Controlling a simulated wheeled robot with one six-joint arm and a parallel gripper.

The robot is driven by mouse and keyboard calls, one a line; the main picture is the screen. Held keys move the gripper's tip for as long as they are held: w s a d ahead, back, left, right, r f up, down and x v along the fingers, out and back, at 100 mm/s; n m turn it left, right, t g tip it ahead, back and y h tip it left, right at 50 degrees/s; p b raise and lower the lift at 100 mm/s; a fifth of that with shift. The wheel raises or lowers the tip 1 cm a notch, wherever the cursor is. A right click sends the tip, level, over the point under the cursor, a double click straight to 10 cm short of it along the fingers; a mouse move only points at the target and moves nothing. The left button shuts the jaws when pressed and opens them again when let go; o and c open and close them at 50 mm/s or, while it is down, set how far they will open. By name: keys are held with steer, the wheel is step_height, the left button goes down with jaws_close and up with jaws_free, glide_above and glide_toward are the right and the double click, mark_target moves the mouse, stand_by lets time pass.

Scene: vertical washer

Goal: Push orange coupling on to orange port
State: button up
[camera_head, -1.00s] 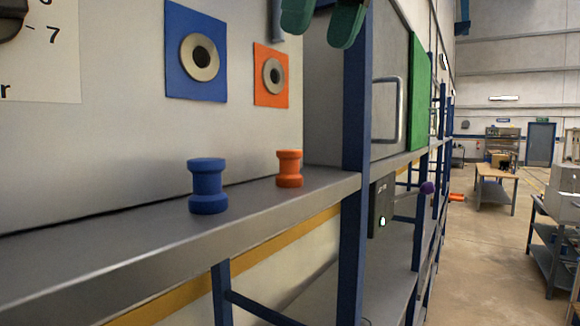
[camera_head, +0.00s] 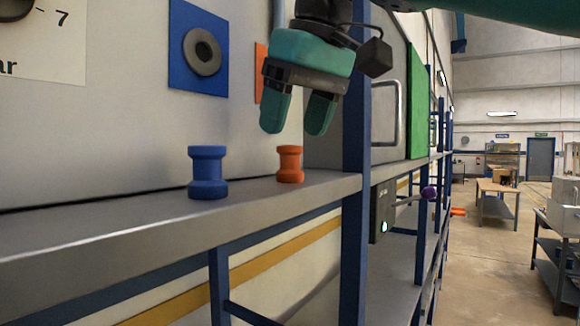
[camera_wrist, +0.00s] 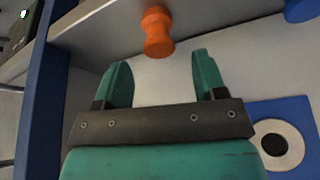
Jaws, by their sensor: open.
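The orange coupling (camera_head: 289,164) stands upright on the grey shelf, below my gripper. In the wrist view the orange coupling (camera_wrist: 157,31) lies ahead of the gap between my fingers, apart from them. My gripper (camera_head: 298,126) is open and empty, fingers pointing down above the coupling. It also shows in the wrist view (camera_wrist: 162,72). The orange port's panel (camera_head: 260,75) is on the wall, mostly hidden behind my gripper; only its left edge shows, and its ring is hidden.
A blue coupling (camera_head: 207,172) stands on the shelf (camera_head: 120,222) to the left. A blue port (camera_head: 202,52) is on the wall above it. A blue upright post (camera_head: 356,130) stands just right of my gripper. A green panel (camera_head: 418,100) is further back.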

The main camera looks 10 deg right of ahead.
mark_target(291, 158)
steer(key=b+x, duration=0.2)
steer(key=x, duration=0.1)
steer(key=s+b+x, duration=0.1)
steer(key=b, duration=0.1)
steer(key=shift+w+d+f, duration=0.15)
steer(key=shift+d+f, duration=0.05)
steer(key=shift+f, duration=0.3)
steer(key=shift+w+a+f, duration=0.1)
steer(key=shift+w+f, duration=0.1)
steer(key=shift+f, duration=0.1)
steer(key=c, duration=0.9)
